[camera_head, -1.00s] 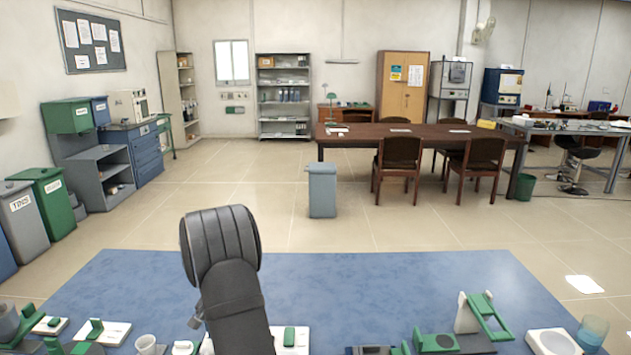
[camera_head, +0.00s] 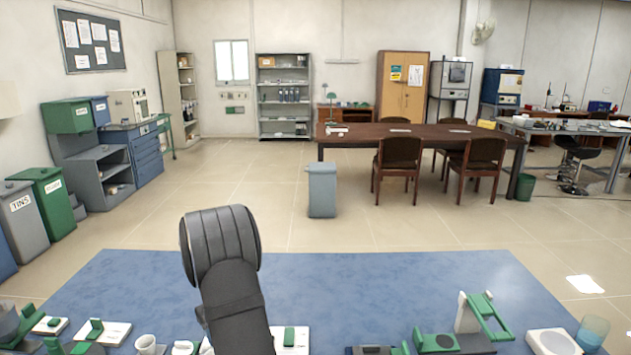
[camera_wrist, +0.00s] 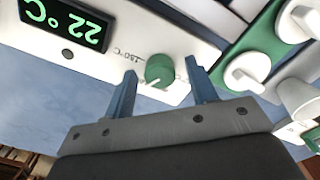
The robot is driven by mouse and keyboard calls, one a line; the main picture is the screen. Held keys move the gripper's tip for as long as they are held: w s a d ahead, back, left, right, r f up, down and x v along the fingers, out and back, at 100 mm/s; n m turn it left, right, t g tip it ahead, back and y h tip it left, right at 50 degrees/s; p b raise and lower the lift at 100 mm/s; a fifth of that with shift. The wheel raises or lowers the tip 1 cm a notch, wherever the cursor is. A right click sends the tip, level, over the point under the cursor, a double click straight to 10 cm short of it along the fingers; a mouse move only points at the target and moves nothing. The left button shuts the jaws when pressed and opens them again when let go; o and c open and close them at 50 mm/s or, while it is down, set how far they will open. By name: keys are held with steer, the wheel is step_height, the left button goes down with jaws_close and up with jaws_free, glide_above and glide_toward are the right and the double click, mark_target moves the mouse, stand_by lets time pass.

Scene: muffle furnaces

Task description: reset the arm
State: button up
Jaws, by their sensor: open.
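My gripper (camera_wrist: 160,68) shows in the wrist view with its two blue-grey fingers apart. A green round knob (camera_wrist: 159,70) on a white panel (camera_wrist: 200,45) appears between the fingertips. I cannot tell whether the fingers touch it. A digital display (camera_wrist: 68,18) with green digits, seen upside down, reads 22 °C on the same panel. In the head view my dark arm rises at the lower middle; my gripper is hidden there.
A blue mat (camera_head: 390,285) has clear room in its middle. Lab items line its near edge, including a mug (camera_head: 145,343), a green-and-grey device (camera_head: 437,342) and a white dish (camera_head: 553,342). In the wrist view a white knob (camera_wrist: 245,72) sits on a green strip.

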steer(key=n, duration=0.6)
steer(key=shift+n, duration=0.3)
